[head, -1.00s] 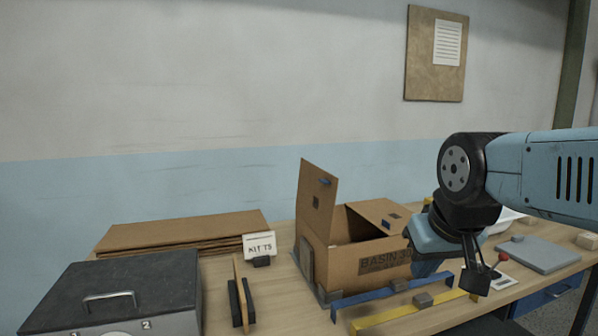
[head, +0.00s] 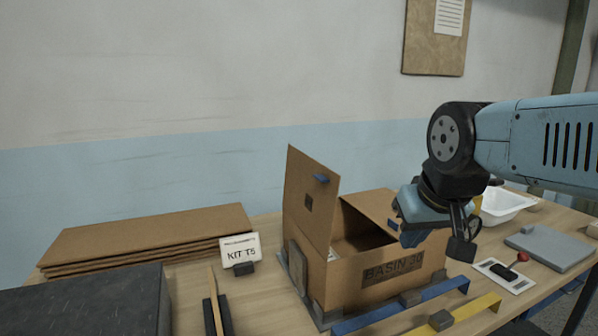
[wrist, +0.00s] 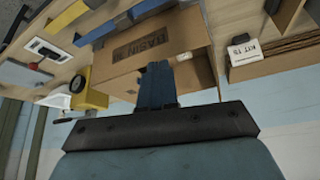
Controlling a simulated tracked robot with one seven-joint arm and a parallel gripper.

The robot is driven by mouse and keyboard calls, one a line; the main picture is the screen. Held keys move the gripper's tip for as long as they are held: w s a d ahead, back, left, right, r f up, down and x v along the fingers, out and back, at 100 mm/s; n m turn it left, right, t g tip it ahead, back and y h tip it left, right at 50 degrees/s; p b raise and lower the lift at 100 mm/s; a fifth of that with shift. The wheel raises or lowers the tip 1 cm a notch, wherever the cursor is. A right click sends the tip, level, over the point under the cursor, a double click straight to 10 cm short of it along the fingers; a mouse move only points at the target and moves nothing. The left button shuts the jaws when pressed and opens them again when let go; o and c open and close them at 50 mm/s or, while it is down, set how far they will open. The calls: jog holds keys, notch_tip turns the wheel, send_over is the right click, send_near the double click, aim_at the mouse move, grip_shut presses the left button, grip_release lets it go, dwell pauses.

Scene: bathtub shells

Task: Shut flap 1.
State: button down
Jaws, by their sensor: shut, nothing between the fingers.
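The cardboard box (head: 345,287), printed BASIN 30, stands on the workbench with its top partly open. Its left flap (head: 311,195) stands upright, with a blue tab and a dark square on it. Another flap (head: 372,205) lies low over the right part of the opening, partly hidden by my gripper. I cannot read which flap is number 1. My gripper (head: 412,238) is shut and empty, pointing down at the box's right side in the head view. In the wrist view its blue fingers (wrist: 156,84) overlap the box (wrist: 150,45); contact cannot be told.
Flat cardboard sheets (head: 150,238) and a KIT sign (head: 240,252) lie left of the box. Blue (head: 385,317) and yellow (head: 470,312) strips lie in front. A white basin (head: 503,205), a grey slab (head: 548,247) and a red-knobbed tool (head: 522,257) are at right.

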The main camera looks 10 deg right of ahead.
jog(key=w+a+r+n+g+h, duration=0.1)
jog(key=w+a+r+n+h, duration=0.1)
jog(key=w+a+r+n, duration=0.45)
jog(key=w+a+r+n+g+h, duration=0.1)
jog(key=w+a+r+n+h, duration=0.2)
jog(key=a+n, duration=0.6)
jog(key=w+a+r+n+g+h, duration=0.2)
jog(key=w+a+r+n, duration=0.3)
jog(key=a, duration=0.5)
jog(key=d+r+x, duration=0.1)
jog(key=d+x, duration=0.1)
jog(key=x, duration=1.1)
jog(key=shift+w+d+r+n+t, duration=0.25)
jog(key=shift+w+r+n+t, duration=0.05)
jog(key=shift+w+n, duration=0.05)
